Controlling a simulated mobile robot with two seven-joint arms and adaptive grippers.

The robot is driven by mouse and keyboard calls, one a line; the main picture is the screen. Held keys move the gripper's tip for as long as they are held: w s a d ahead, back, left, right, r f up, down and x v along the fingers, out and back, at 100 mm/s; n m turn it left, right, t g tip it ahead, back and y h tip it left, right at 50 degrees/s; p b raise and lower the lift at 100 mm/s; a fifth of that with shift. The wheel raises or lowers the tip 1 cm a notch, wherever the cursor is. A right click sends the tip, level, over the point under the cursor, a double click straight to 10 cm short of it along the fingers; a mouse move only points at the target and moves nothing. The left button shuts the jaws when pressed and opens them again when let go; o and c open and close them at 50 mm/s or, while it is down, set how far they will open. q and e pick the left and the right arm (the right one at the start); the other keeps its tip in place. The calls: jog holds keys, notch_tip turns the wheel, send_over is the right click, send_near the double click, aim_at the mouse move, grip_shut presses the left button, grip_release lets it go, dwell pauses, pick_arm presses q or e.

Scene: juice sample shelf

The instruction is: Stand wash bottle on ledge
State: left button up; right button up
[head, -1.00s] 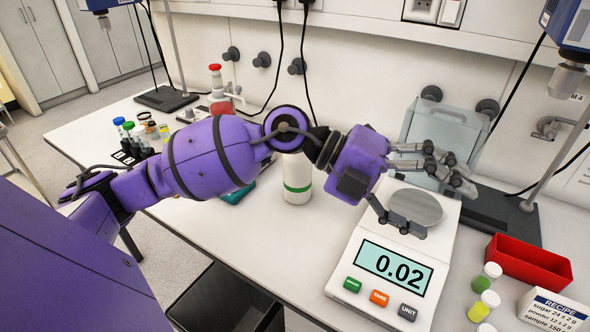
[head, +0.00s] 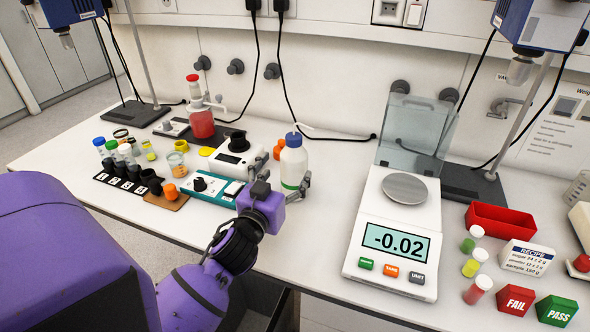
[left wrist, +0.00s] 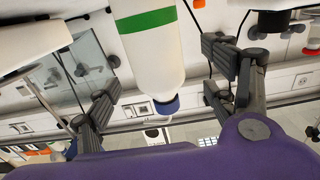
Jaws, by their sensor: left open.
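The wash bottle (head: 293,165), white with a blue cap, a bent spout and a green band, stands upright on the bench. My left gripper (head: 283,188) is open at the bottle's near side, low down, with one finger on each side of it in the picture. In the left wrist view the bottle (left wrist: 150,50) appears upside down between the spread fingers (left wrist: 160,80), with gaps on both sides. A wall ledge (head: 330,18) runs along the top of the head view; I cannot tell if it is the task's ledge. My right gripper is out of view.
A balance (head: 391,270) reading -0.02 stands to the right, its clear cover (head: 415,130) behind it. A teal device (head: 210,188), a white device (head: 240,158) and a red-filled bottle (head: 201,122) stand left. A red tray (head: 505,225) lies right. Bench between bottle and balance is clear.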

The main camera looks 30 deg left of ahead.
pick_arm(q)
jog(key=shift+w+r, duration=0.25)
jog(key=shift+w, duration=0.2)
jog(key=p+x, duration=0.1)
jog(key=x, duration=0.2)
jog(key=shift+w, duration=0.4)
jog(key=shift+w+a+f, duration=0.1)
jog(key=shift+w, duration=0.3)
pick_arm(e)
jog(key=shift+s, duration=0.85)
pick_arm(q)
jog(key=c, duration=1.7)
jog(key=shift+c, duration=0.6)
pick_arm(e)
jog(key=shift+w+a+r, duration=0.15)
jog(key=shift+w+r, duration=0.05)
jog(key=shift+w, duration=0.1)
